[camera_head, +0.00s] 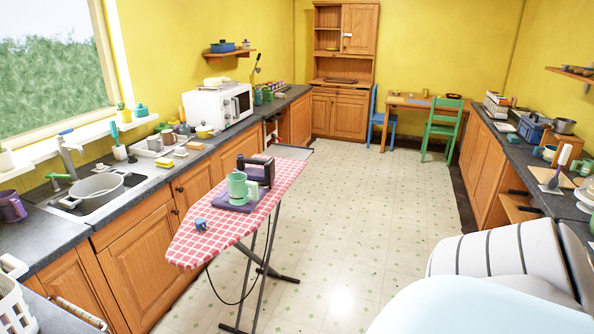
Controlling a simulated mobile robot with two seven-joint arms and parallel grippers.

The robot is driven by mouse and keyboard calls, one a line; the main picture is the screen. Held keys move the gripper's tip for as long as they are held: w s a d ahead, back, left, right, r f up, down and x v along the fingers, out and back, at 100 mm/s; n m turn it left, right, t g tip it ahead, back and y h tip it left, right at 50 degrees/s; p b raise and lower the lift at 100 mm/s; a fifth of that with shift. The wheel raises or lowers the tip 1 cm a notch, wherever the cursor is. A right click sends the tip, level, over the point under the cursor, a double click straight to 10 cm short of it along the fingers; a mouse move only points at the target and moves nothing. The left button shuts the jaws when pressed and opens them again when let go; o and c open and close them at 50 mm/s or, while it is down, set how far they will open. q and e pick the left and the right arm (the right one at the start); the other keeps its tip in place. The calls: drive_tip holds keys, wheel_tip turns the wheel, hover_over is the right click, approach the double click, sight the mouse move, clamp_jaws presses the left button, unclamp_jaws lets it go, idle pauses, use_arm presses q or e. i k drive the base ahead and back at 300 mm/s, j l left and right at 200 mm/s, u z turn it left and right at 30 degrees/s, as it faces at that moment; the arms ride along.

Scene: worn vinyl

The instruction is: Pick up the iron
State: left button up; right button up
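A dark purple-black iron (257,171) stands on the far part of an ironing board (225,227) with a red-and-white checked cover. A pale green mug (237,186) stands just in front of it, on a folded purple cloth (230,205), and hides part of its near side. Whether the iron touches the mug or the cloth cannot be told. Large pale arm parts of mine fill the lower right corner, apart from the board. Neither of my grippers shows in the head view.
A small blue object (201,224) lies near the board's tip. The left counter holds a sink with a pot (99,188) and a white microwave (219,106). A green chair (442,130) and desk stand at the back. The floor (362,220) right of the board is clear.

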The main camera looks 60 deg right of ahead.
sight(265, 177)
drive_tip(key=z, duration=1.55)
drive_tip(key=i+l+u, duration=0.1)
drive_tip(key=u, duration=0.4)
drive_tip(key=i+l+u, duration=0.1)
drive_tip(key=u, duration=0.35)
drive_tip(key=l+u, duration=0.3)
drive_tip(key=u, duration=0.2)
drive_tip(key=i+l+u, duration=0.1)
drive_tip(key=l+u, duration=0.2)
drive_tip(key=l, duration=0.25)
drive_tip(key=l+u, duration=0.25)
drive_tip(key=l, duration=0.25)
drive_tip(key=l+u, duration=0.1)
drive_tip(key=l, duration=0.45)
drive_tip(key=k+l+u, duration=0.15)
drive_tip(key=l, duration=0.4)
drive_tip(key=l+u, duration=0.1)
drive_tip(key=l, duration=0.45)
drive_tip(key=k+l+u, duration=0.15)
drive_tip(key=l, duration=0.4)
